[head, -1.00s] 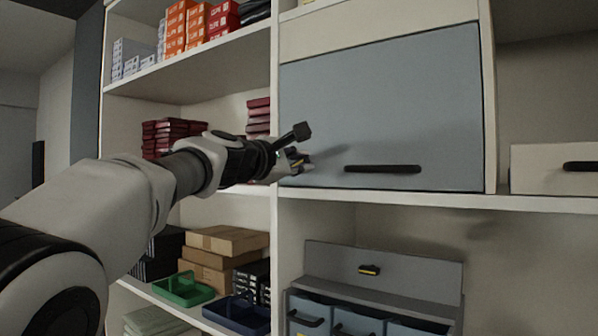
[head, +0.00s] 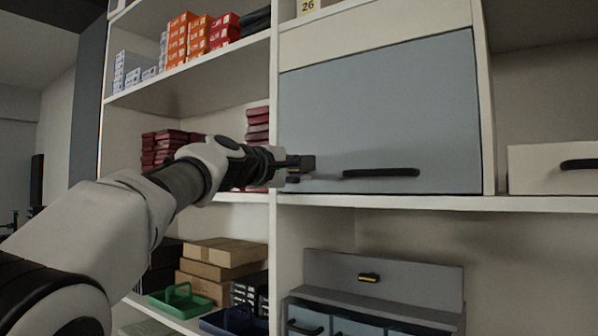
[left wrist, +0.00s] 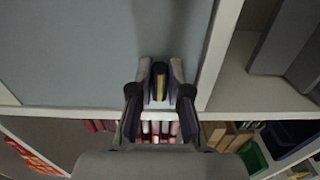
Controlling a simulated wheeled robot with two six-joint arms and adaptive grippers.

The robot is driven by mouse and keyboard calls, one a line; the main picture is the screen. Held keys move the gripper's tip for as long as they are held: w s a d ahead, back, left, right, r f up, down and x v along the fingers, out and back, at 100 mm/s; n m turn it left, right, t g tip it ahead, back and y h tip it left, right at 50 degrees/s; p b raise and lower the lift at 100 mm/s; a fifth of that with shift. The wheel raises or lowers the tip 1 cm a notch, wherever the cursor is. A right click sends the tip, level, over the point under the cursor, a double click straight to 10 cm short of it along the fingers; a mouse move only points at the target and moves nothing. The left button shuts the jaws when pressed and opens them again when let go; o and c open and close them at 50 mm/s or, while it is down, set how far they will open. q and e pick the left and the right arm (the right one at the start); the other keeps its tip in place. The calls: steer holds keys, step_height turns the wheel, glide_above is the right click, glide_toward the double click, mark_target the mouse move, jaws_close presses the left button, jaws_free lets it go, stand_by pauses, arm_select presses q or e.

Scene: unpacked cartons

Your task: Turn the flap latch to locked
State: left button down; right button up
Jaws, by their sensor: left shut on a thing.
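The grey-blue flap (head: 375,110) hangs closed in the upper cabinet, with a dark bar handle (head: 381,173) near its bottom edge. My left gripper (head: 292,178) is at the flap's lower left corner. In the left wrist view its fingers are shut on the flap latch (left wrist: 159,82), a small dark piece with a yellow strip, in front of the flap (left wrist: 75,50). The latch lies in line with the fingers there. In the head view my gripper hides the latch, so its setting cannot be read. My right gripper is not in view.
A grey unit (head: 420,272) with a small yellow-marked latch (head: 369,277) stands on the shelf below. Red boxes (head: 258,135) are stacked left of the divider. Brown cartons (head: 222,252) and a green tray (head: 180,297) sit lower left. Space before the flap's right part is clear.

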arm_select(q)
steer(key=c, duration=1.1)
jaws_free()
steer(key=shift+w, duration=0.1)
steer(key=v, duration=1.2)
steer(key=shift+d, duration=0.1)
